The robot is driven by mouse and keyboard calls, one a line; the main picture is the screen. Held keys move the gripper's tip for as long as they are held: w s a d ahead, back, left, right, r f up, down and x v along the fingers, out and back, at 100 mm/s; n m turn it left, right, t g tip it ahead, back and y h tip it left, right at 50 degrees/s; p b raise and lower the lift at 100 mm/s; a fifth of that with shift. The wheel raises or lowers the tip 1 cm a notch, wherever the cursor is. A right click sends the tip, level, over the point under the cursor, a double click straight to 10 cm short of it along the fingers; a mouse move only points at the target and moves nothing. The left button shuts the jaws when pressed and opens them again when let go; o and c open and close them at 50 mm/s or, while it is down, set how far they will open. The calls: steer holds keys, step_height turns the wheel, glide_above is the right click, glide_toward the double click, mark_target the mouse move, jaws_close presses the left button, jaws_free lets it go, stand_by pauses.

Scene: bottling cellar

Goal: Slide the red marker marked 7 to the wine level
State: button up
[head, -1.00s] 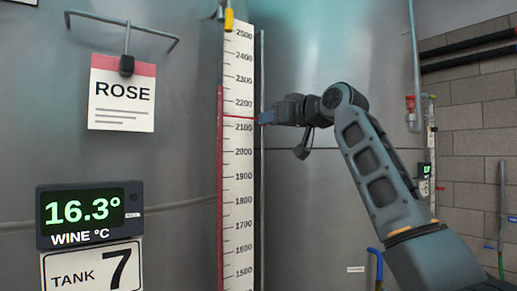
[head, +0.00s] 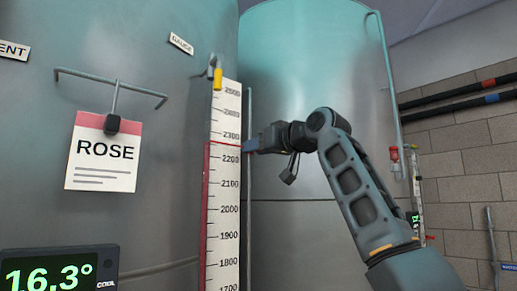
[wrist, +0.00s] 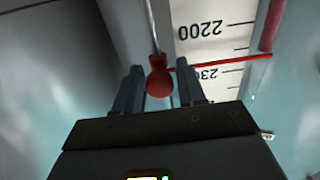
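The red marker (wrist: 160,78) shows in the wrist view as a round red knob between my fingertips, with a thin red line from it across the white scale (wrist: 228,22). No 7 can be read on it. My gripper (wrist: 160,80) is shut on the knob; it also shows in the head view (head: 252,145), at the scale's right edge. The red wine column (head: 207,215) runs along the scale's left edge. Its top appears level with the marker's line, between 2200 and 2300. The wrist view shows the column's end (wrist: 270,30) close to that line.
A thin upright rod (head: 249,210) runs beside the scale's right edge. A ROSE card (head: 101,165) hangs on the tank left of the scale, above a temperature display (head: 60,270). A second tank (head: 310,60) stands behind my arm.

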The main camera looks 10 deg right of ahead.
steer(key=shift+o, duration=1.1)
steer(key=b+v, duration=0.3)
steer(key=v, duration=0.4)
steer(key=shift+s+d, duration=0.25)
steer(key=shift+s, duration=0.1)
